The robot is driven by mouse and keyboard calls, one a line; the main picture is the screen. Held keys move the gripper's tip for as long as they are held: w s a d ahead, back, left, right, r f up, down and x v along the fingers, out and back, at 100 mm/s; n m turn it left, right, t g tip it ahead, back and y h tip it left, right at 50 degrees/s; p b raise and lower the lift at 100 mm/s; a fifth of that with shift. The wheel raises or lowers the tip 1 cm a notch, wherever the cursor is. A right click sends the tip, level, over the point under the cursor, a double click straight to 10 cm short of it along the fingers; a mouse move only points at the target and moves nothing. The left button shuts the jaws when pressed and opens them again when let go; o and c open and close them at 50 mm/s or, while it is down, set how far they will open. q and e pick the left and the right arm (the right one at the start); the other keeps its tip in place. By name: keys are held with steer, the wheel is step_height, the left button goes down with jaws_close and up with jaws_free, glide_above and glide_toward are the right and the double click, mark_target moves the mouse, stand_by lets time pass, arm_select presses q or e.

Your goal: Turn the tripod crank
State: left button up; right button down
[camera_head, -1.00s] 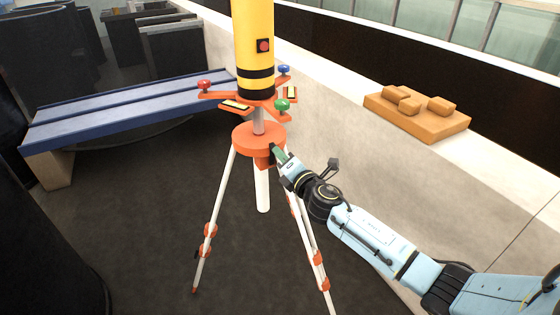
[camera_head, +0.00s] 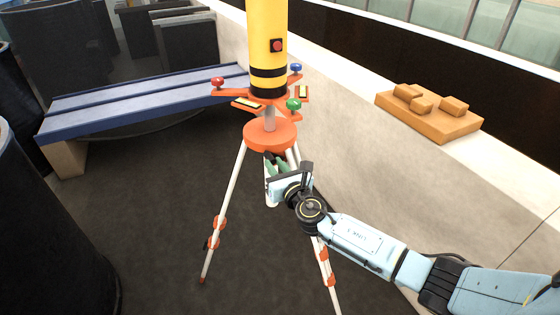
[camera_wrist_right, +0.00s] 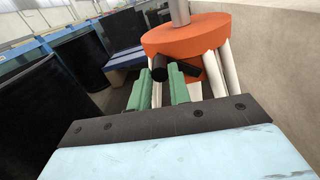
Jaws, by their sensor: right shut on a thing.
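The tripod has an orange round head (camera_head: 268,133) on white legs with orange clamps. It carries a yellow instrument (camera_head: 268,50) with black bands. The black crank (camera_wrist_right: 160,68) sticks out below the head's near side in the right wrist view. My right gripper (camera_head: 276,162) has green fingers just below the head, and the black handle lies between its fingertips (camera_wrist_right: 160,78). The gripper is shut on this handle. In the head view the handle is mostly hidden by the gripper. My left gripper is in neither view.
A blue bench (camera_head: 130,104) stands behind the tripod to the left. A pale wall (camera_head: 350,140) runs along the right, with an orange block tray (camera_head: 430,122) on its ledge. A dark cylinder (camera_head: 50,230) stands at the near left. Dark floor surrounds the tripod's legs.

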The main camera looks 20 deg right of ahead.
step_height(320, 180, down, 9)
steer(key=d+n, duration=0.1)
steer(key=n, duration=1.7)
steer(key=shift+d+n, duration=0.3)
steer(key=c, duration=1.3)
jaws_free()
steer(key=s+p, duration=0.2)
steer(key=s, duration=1.1)
steer(key=shift+s+d, duration=0.15)
steer(key=shift+d, duration=0.2)
